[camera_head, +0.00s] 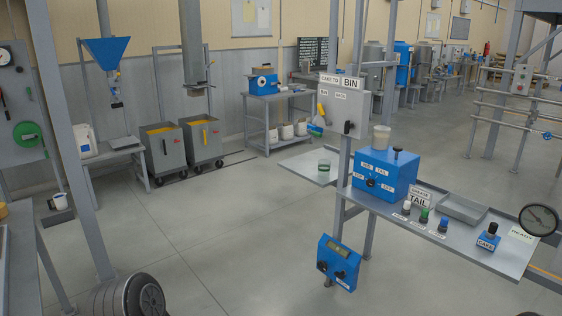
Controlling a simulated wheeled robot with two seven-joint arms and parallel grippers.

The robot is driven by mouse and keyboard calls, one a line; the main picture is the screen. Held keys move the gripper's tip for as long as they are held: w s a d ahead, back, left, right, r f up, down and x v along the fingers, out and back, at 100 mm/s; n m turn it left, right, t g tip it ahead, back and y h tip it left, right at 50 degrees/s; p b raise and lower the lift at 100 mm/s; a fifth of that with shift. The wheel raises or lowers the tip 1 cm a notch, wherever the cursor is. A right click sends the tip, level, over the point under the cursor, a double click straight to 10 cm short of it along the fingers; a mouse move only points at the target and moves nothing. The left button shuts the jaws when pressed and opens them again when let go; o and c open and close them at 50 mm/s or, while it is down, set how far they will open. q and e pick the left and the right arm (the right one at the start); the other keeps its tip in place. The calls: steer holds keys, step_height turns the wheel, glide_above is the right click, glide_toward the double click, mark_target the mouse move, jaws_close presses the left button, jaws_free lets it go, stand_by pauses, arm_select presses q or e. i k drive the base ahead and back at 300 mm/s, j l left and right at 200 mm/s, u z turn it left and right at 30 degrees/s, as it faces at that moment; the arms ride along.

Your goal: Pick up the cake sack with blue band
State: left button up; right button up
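Small white sack-like containers (287,131) stand on the lower shelf of the grey bench at the back middle. Another white sack-like container (85,142) stands at the left, by the blue hopper (106,50). Neither of my grippers shows in the head view.
Two grey wheeled carts (164,151) stand left of the back bench (283,95). A narrow grey shelf (460,237) with a blue control box (385,174) and posts fills the right foreground. A grey post rises at left. The middle floor (230,220) is clear.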

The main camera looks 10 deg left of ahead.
mark_target(85, 138)
steer(key=i+u, duration=0.3)
steer(key=i, duration=0.35)
steer(key=i+l+u, duration=0.25)
steer(key=i, duration=0.35)
steer(key=i+j+u, duration=0.35)
steer(key=i, duration=0.35)
steer(key=i+u, duration=0.35)
steer(key=i, duration=0.35)
steer(key=i+l+u, duration=0.1)
steer(key=i+u, duration=0.2)
steer(key=i, duration=0.4)
steer(key=i+z, duration=0.35)
steer(key=i, duration=1)
steer(key=i+l+u, duration=0.15)
steer(key=i+u, duration=0.15)
steer(key=i, duration=0.15)
steer(key=i+l+u, duration=0.3)
steer(key=i, duration=0.2)
steer(key=i+l+u, duration=0.35)
steer(key=i+l+z, duration=0.3)
steer(key=i, duration=0.75)
steer(key=i+z, duration=0.25)
steer(key=i, duration=0.8)
